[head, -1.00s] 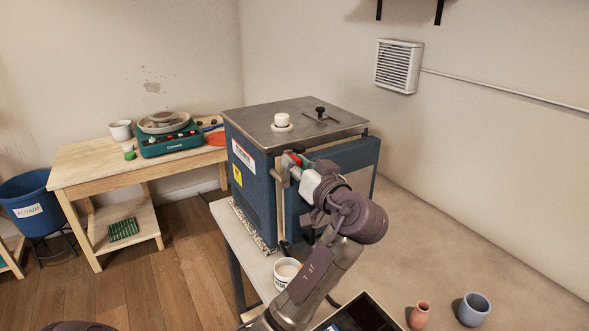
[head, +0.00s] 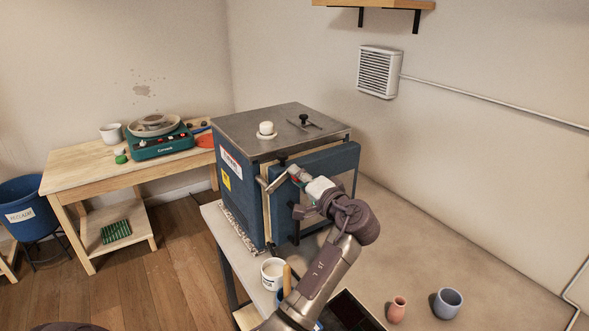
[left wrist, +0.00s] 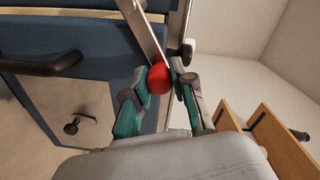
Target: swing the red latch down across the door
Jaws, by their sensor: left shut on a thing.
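The kiln door (head: 335,161) is a blue panel at the front of the blue kiln (head: 241,200). The latch is a metal bar (head: 275,185) at the door's left edge; in the left wrist view the bar (left wrist: 146,28) ends in a round red knob (left wrist: 159,79). My left gripper (head: 298,174) is at the bar's end, in front of the door's upper left part. In the left wrist view its fingers (left wrist: 160,76) are shut on the red knob. My arm hides the lower door. My right gripper is not in view.
A black handle (left wrist: 45,65) sticks out from the door in the left wrist view. A white tub (head: 272,273) stands below the kiln's front. A pink vase (head: 397,310) and a blue cup (head: 447,303) stand at the lower right.

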